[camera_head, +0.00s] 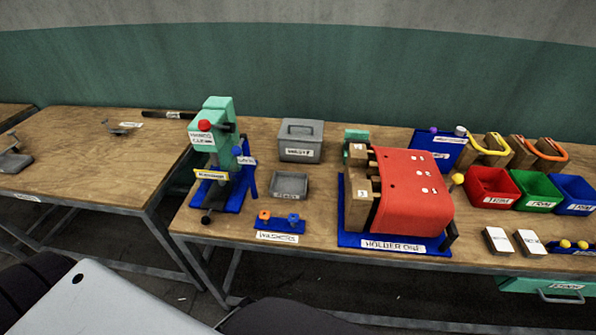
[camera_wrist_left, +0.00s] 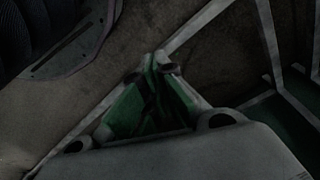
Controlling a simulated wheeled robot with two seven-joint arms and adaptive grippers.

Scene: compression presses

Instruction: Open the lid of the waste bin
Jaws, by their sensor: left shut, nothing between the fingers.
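The waste bin (camera_head: 300,147) is a grey box with a white label, standing on the wooden table toward the back, left of the middle in the head view. Its lid (camera_head: 302,129) lies closed on top and has a raised handle. My left gripper (camera_wrist_left: 160,62) shows in the left wrist view with its green fingers together and nothing between them. It hangs over the floor, away from the bin, and the bin is not in that view. Neither gripper shows in the head view.
A green press (camera_head: 212,140) on a blue base stands left of the bin. An open grey tray (camera_head: 290,185) lies in front of it. Red (camera_head: 493,185), green (camera_head: 538,190) and blue (camera_head: 574,193) bins stand at the right.

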